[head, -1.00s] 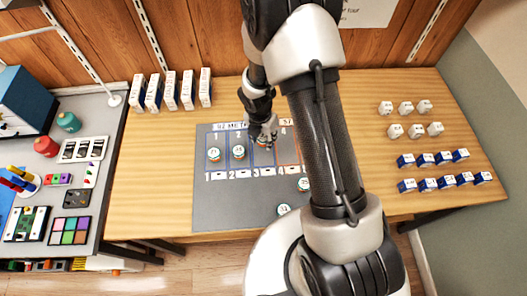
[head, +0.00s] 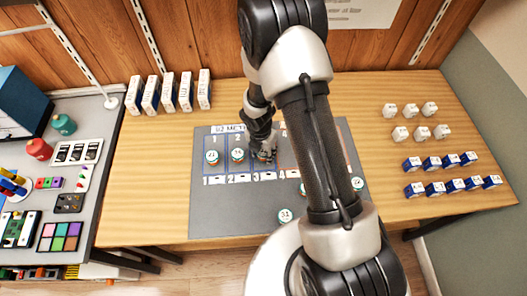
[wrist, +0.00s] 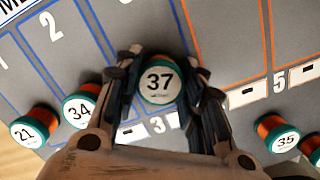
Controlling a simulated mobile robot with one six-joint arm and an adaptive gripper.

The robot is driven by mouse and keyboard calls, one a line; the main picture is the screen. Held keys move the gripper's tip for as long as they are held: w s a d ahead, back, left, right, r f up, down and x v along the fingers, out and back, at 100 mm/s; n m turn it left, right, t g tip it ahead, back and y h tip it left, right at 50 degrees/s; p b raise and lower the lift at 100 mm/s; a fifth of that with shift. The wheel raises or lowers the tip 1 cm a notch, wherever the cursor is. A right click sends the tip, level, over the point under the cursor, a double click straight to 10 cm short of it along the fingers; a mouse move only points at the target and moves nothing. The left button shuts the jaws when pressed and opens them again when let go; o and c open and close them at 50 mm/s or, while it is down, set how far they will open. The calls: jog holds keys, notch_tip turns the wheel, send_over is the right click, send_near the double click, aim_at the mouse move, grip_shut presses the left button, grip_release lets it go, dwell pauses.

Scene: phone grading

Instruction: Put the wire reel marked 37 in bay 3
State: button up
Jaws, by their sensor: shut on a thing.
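The wire reel marked 37 (wrist: 160,84) has a white top with a teal rim and stands between my gripper's fingers in the wrist view. My gripper (wrist: 163,92) is shut on it from both sides. In the head view my gripper (head: 264,154) is over bay 3 of the grey mat (head: 225,215), and the reel there is mostly hidden by the fingers. I cannot tell whether the reel touches the mat.
Reel 21 (head: 212,157) stands in bay 1 and reel 34 (head: 237,155) in bay 2. Reel 31 (head: 285,215) stands on the mat's front part, and reel 35 (wrist: 284,139) is right of my gripper. White boxes (head: 172,92) line the back.

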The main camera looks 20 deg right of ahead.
jog(key=o, duration=1)
notch_tip(320, 180, up, 12)
jog(key=a+p, duration=0.1)
jog(key=p, duration=0.5)
notch_tip(320, 180, up, 8)
jog(key=m, duration=0.4)
send_over(261, 155)
jog(key=d, duration=0.1)
jog(key=s+d+r+m+t, duration=0.1)
jog(key=s+r+m, duration=0.1)
jog(key=r+m, duration=0.3)
jog(key=s+r+m+t, duration=0.1)
jog(key=s+r+m, duration=0.2)
jog(key=r, duration=0.4)
jog(key=s+r+m, duration=0.6)
jog(key=s+m, duration=0.1)
jog(key=s, duration=0.1)
jog(key=s+r+m+t+y, duration=0.1)
jog(key=s+r+m, duration=0.4)
jog(key=s+m, duration=0.2)
jog(key=shift+s+a+r+m+t, duration=0.3)
jog(key=shift+s+a+r+m, duration=0.1)
jog(key=shift+s, duration=0.15)
